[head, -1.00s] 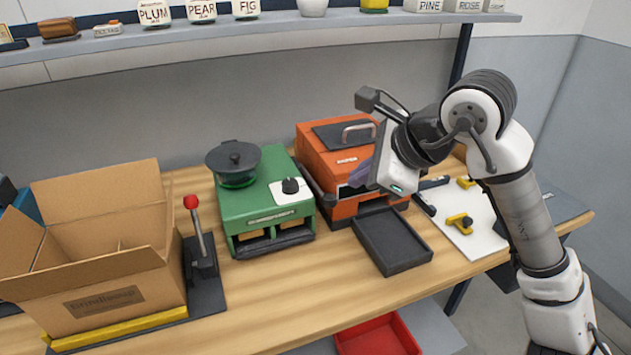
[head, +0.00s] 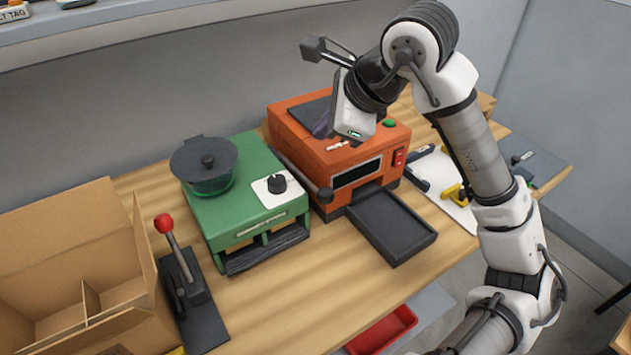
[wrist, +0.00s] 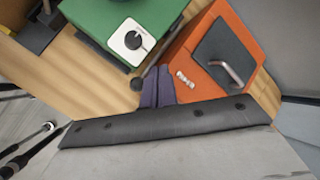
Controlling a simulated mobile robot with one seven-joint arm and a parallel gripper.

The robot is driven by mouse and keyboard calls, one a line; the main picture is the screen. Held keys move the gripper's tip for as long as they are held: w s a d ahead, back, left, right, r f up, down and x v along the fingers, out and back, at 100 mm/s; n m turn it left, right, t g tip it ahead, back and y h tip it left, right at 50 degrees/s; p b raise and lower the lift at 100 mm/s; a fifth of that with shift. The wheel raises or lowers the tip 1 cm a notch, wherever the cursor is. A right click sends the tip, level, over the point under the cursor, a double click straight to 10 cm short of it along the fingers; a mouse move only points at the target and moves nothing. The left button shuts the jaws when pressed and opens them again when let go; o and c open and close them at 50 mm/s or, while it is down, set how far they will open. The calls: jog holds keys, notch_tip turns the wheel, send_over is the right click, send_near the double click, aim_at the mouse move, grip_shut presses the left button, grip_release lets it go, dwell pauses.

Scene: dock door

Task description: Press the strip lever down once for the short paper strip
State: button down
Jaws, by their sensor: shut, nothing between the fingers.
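A dark lever with a black knob (head: 325,195) runs along the left side of the orange machine (head: 300,160), facing the green machine. The knob also shows in the wrist view (wrist: 135,84). Another lever, with a red knob (head: 164,223), stands upright on a dark base beside the carton; I see no label telling which is the strip lever. My gripper (head: 322,123) points down over the left part of the orange machine's top. In the wrist view its purple fingers (wrist: 157,88) are together and empty, right of the black knob. No paper strip is visible.
The green machine (head: 235,205) with its dial and round lid stands left of the orange one. A black tray (head: 395,228) juts out in front. An open carton (head: 70,255) is at left, a white board (head: 445,190) at right.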

jog(key=shift+d+f, duration=0.1)
dwell(0.3)
jog(key=b, duration=0.4)
send_over(329, 192)
notch_tip(329, 192, down, 8)
jog(key=shift+w+r, duration=0.15)
jog(key=shift+r, duration=0.1)
jog(key=shift+f+b, duration=0.55)
jog(key=shift+b, duration=0.1)
dwell(1.2)
jog(key=shift+f+b, duration=0.4)
jog(key=shift+b, duration=0.45)
